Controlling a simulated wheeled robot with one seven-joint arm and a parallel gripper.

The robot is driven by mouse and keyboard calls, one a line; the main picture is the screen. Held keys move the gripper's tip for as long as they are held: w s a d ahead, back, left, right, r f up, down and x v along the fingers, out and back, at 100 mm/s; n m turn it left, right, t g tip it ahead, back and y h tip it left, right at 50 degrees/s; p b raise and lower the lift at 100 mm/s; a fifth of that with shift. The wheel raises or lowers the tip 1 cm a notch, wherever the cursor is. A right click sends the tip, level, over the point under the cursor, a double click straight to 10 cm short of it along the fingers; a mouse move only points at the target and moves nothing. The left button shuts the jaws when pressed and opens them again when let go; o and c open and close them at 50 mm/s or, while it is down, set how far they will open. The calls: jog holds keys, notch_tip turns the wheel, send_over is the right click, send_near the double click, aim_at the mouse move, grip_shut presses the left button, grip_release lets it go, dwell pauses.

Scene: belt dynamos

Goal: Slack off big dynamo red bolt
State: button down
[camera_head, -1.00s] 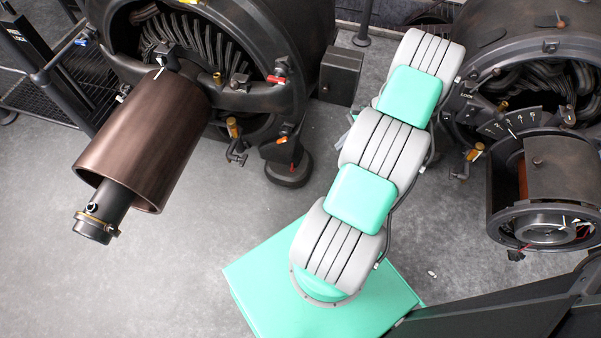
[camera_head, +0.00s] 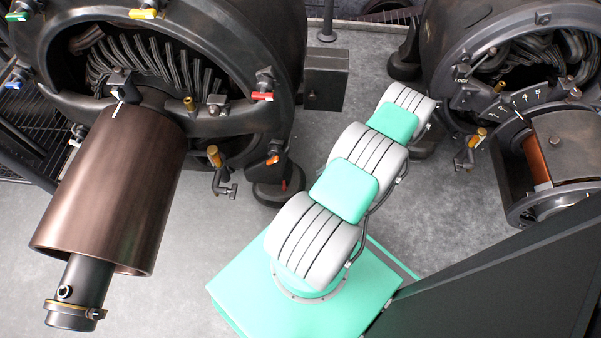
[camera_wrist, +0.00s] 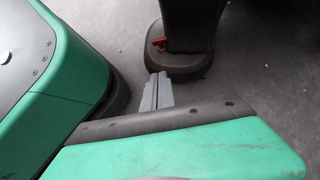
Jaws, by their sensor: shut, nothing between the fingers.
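The big dynamo (camera_head: 285,60) fills the left of the head view, with a copper-brown pulley drum (camera_head: 115,190) in front. A red-handled bolt (camera_head: 263,96) sticks out at the right of its frame ring. A small red piece (camera_head: 284,185) also shows on its dark foot (camera_head: 280,195). A red piece on a dark round foot shows in the wrist view (camera_wrist: 158,43), apparently the same one. My gripper (camera_wrist: 158,75) is shut and empty, its grey fingers pointing toward that foot. The gripper is hidden in the head view.
Other coloured handles sit on the ring: green (camera_head: 18,16), yellow (camera_head: 143,14), blue (camera_head: 15,84) and orange (camera_head: 272,160). A smaller dynamo (camera_head: 500,40) stands at right. A dark panel (camera_head: 500,280) fills the lower right.

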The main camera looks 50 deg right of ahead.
aim_at(285, 186)
jog(key=b+x, duration=0.1)
jog(key=x, duration=0.2)
jog(key=a+r+b+x, duration=0.1)
jog(key=x, duration=0.3)
jog(key=w+x, duration=0.1)
jog(key=x, duration=0.3)
jog(key=shift+a+r+b, duration=0.15)
jog(key=shift+a+b, duration=0.1)
jog(key=shift+b, duration=0.15)
jog(key=shift+w+a, duration=0.45)
jog(key=shift+a, duration=0.05)
